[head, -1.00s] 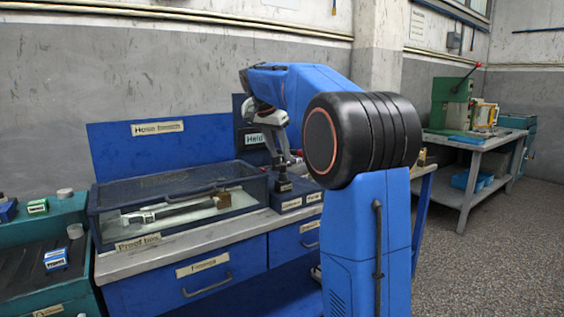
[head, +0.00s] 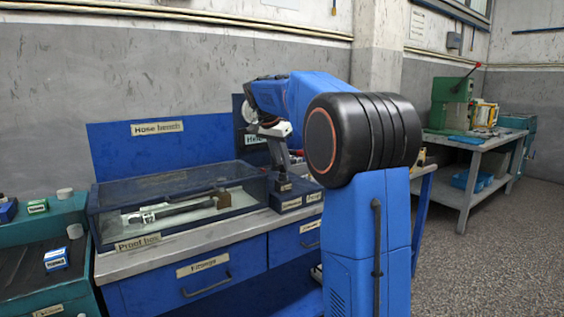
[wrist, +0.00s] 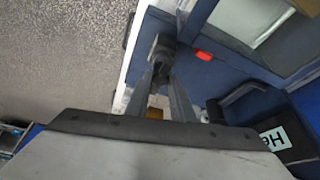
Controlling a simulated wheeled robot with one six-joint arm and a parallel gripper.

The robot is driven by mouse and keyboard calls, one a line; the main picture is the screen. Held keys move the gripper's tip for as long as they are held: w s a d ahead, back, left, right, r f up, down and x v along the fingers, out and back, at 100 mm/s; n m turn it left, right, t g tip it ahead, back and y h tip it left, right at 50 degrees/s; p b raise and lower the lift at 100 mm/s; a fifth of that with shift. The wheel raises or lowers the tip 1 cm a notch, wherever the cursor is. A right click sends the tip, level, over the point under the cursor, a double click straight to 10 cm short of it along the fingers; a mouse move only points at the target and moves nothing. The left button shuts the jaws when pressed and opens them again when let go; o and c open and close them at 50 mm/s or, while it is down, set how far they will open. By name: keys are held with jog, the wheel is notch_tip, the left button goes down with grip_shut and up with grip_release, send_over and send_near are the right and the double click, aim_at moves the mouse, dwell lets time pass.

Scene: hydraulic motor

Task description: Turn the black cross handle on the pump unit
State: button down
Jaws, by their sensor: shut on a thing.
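The blue pump unit (head: 300,200), a low box with pale labels, stands on the bench right of the glass-topped proof box. The black handle (head: 284,186) rises from its top, small and partly covered by my gripper. My gripper (head: 283,174) reaches down onto it from above. In the wrist view my gripper's two fingers (wrist: 163,68) close on a dark block-shaped end (wrist: 162,46), which looks like part of the handle. The cross shape and its exact angle cannot be made out.
The proof box (head: 140,241) with a glass lid stands close on the left. A small red part (wrist: 203,55) and a black bent lever (wrist: 243,92) lie near the fingers in the wrist view. A blue back panel (head: 135,150) stands behind.

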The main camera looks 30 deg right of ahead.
jog(key=shift+n, duration=0.3)
jog(key=n, duration=0.1)
jog(key=n+t, duration=0.1)
jog(key=n, duration=0.1)
jog(key=shift+s+d+n+t+y, duration=0.1)
jog(key=shift+s+n+t+y, duration=0.05)
jog(key=shift+n+t+y, duration=0.15)
jog(key=n+t+y, duration=0.1)
jog(key=n, duration=0.3)
jog(key=shift+n, duration=0.3)
jog(key=n+y, duration=0.2)
jog(key=n, duration=0.2)
jog(key=shift+d+t, duration=0.15)
jog(key=shift+t, duration=0.25)
jog(key=shift+n+y, duration=0.9)
jog(key=shift+n, duration=1.5)
jog(key=c, duration=1.5)
grip_release()
jog(key=shift+c, duration=0.2)
